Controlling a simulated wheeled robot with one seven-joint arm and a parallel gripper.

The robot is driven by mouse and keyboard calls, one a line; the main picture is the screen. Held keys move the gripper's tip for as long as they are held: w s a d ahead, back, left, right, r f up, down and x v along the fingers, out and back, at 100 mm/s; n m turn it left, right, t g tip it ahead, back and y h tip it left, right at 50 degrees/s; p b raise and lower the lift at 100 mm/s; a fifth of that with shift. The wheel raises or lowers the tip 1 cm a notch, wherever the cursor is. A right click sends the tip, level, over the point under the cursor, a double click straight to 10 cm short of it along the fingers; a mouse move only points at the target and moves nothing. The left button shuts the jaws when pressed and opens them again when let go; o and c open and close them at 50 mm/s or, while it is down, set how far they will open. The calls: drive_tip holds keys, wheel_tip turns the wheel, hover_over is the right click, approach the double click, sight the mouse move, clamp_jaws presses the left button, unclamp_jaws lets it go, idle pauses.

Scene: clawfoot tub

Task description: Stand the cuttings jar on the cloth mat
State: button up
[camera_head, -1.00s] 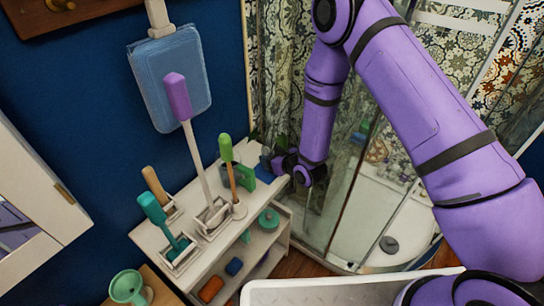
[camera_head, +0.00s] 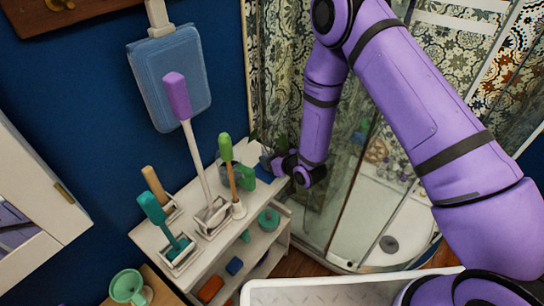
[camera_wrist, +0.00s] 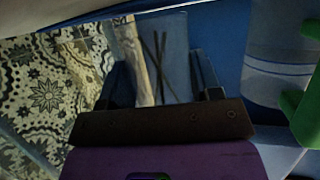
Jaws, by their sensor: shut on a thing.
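My gripper (camera_wrist: 160,80) is shut on a clear jar (camera_wrist: 172,65) with thin dark stems in it, the cuttings jar, in the wrist view. The jar's base is hidden by my gripper. In the camera_head view my gripper (camera_head: 279,166) is at the back right corner of the white shelf unit, low near its top. The jar is too small and covered to make out there. A small blue patch (camera_head: 266,161) shows beside my gripper and may be the cloth mat. I cannot tell whether the jar touches it.
A green-handled grey-blue vessel (camera_wrist: 278,55) is close on the right in the wrist view. Brushes in holders, including a green-handled one (camera_head: 226,150), stand on the white shelf unit (camera_head: 205,245).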

drive_tip(key=shift+f, duration=0.35)
idle(0.3)
drive_tip(key=o, duration=1.6)
drive_tip(key=shift+s+d, duration=0.1)
drive_tip(key=shift+v, duration=3.85)
drive_tip(key=shift+r, duration=0.1)
